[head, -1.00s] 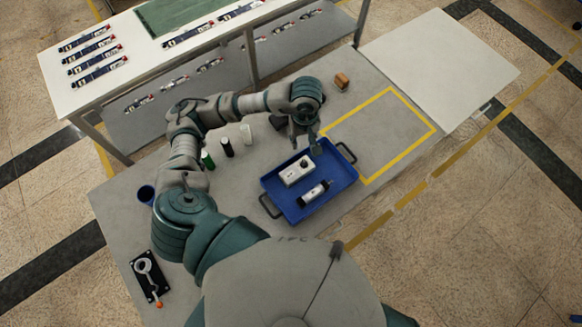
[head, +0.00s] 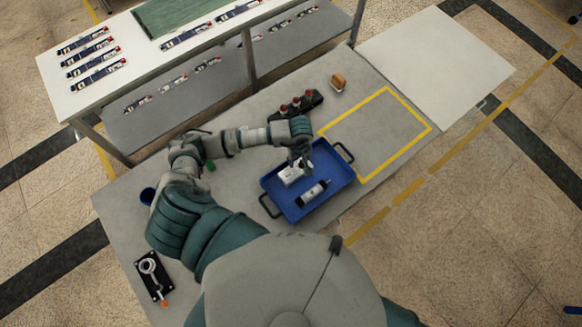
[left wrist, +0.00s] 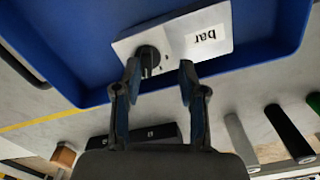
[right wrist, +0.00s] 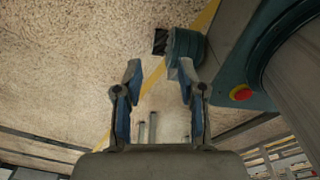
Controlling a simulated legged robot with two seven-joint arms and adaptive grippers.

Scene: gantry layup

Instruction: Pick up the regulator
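The regulator is a white box (head: 289,176) with a black knob, lying in the blue tray (head: 336,184). In the left wrist view the white regulator (left wrist: 212,38) shows its "bar" label and its knob. My left gripper (head: 301,161) is over the regulator and partly hides it in the head view. In the left wrist view my left gripper (left wrist: 160,68) is open, with its fingertips at the box's near edge and the knob close to one finger. Nothing is held. My right gripper (right wrist: 160,68) is open and empty above the floor.
A black cylinder (head: 313,193) with a white label lies beside the regulator in the tray. A dark block with red knobs (head: 297,103) and a brown block (head: 338,82) stand behind. The yellow-outlined area (head: 378,125) is empty. A lever fixture (head: 153,276) sits front left.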

